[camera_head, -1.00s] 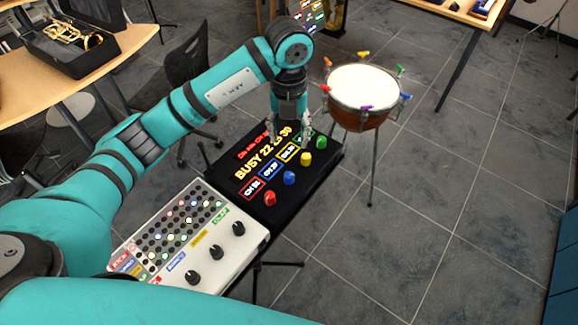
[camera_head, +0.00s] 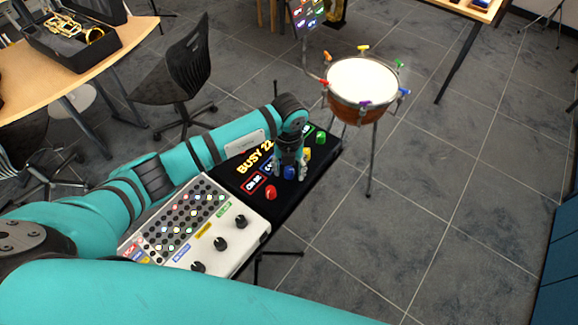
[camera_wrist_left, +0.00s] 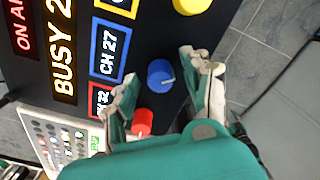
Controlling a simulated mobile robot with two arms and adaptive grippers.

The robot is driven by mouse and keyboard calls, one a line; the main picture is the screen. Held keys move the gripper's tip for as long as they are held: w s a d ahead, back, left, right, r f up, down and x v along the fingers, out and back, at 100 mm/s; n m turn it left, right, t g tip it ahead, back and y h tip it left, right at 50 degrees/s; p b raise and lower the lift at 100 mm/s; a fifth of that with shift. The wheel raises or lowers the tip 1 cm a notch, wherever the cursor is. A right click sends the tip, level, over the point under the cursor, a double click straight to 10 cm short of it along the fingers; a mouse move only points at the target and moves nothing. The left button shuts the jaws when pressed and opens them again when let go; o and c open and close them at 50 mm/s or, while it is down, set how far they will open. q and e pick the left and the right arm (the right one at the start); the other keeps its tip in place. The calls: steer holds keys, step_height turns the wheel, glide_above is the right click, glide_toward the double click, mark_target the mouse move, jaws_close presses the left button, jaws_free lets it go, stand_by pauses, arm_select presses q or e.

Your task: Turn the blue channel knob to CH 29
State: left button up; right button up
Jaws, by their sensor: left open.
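The blue channel knob (camera_head: 289,172) is on the black panel (camera_head: 318,172). In the left wrist view the blue knob (camera_wrist_left: 159,74) has a pale pointer mark, and the blue-framed display (camera_wrist_left: 108,52) beside it reads CH 27. My left gripper (camera_head: 290,177) is over the panel at the blue knob. In the left wrist view its fingers (camera_wrist_left: 166,76) are open, one on each side of the knob, with visible gaps. Whether they touch it lower down cannot be told. My right gripper is not in view.
A red knob (camera_head: 271,192) and a yellow knob (camera_head: 307,153) sit on either side of the blue one; a green knob (camera_head: 320,137) is farther back. A white control box (camera_head: 256,236) adjoins the panel. A drum (camera_head: 361,82) stands behind right. Floor at right is clear.

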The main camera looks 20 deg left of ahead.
arm_select(q)
steer(key=shift+c, duration=1.3)
jaws_close()
steer(key=m+b, duration=0.4)
steer(key=b, duration=0.1)
steer(key=shift+w+f+m, duration=0.1)
steer(key=shift+f+m, duration=0.05)
steer(key=shift+m, duration=0.25)
steer(key=shift+m+b, duration=1.05)
steer(key=shift+m, duration=0.15)
steer(key=shift+r+m+b, duration=0.2)
steer(key=shift+m+b, duration=0.8)
steer(key=shift+m, duration=0.1)
